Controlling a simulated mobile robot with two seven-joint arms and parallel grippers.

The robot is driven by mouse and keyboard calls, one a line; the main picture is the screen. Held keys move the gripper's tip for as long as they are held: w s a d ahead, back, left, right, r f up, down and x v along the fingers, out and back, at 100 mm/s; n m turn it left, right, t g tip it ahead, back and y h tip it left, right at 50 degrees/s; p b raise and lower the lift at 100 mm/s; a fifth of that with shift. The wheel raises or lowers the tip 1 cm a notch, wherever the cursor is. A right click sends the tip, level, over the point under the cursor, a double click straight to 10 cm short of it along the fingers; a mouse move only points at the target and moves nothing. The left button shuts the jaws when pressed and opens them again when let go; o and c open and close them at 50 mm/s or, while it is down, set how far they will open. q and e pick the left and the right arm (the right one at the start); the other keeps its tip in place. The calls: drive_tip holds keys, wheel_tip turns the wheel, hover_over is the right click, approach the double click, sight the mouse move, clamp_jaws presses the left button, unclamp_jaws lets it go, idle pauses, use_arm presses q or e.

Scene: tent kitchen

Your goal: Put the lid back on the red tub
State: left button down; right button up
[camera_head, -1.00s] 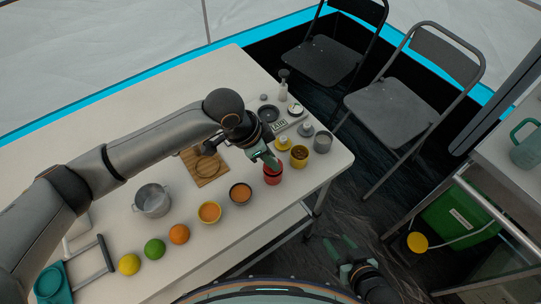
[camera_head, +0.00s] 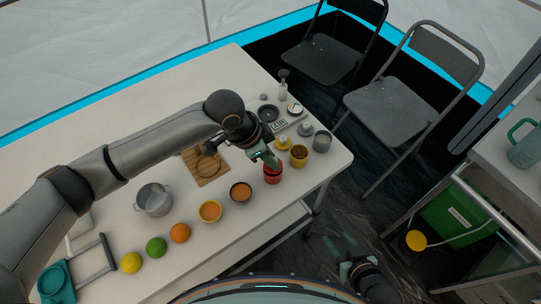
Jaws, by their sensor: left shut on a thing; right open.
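The red tub (camera_head: 272,177) stands near the right end of the white table, close to its front edge. My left gripper (camera_head: 268,161) is directly at the top of the tub, pointing down. It is shut on what looks like the red lid, at or just above the tub's rim. The fingers hide most of the lid, so I cannot tell whether it is seated. My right gripper (camera_head: 342,248) is open and empty, low over the floor in front of the table.
A yellow tub (camera_head: 299,158) and a grey tub (camera_head: 322,142) stand right of the red tub, with a yellow lid (camera_head: 282,143) and a grey lid (camera_head: 306,129) behind. An orange-filled bowl (camera_head: 241,194) stands to the left. A wooden board (camera_head: 205,167) lies further back.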

use_arm(q)
drive_tip(key=p, duration=0.2)
drive_tip(key=shift+f+p, duration=0.15)
drive_tip(key=shift+p, duration=0.15)
idle(2.0)
idle(0.3)
drive_tip(key=shift+c, duration=0.8)
unclamp_jaws()
drive_tip(key=shift+r+p, duration=1.35)
drive_tip(key=shift+p, duration=0.1)
drive_tip(key=shift+r, duration=2.15)
drive_tip(key=shift+c, duration=0.3)
clamp_jaws()
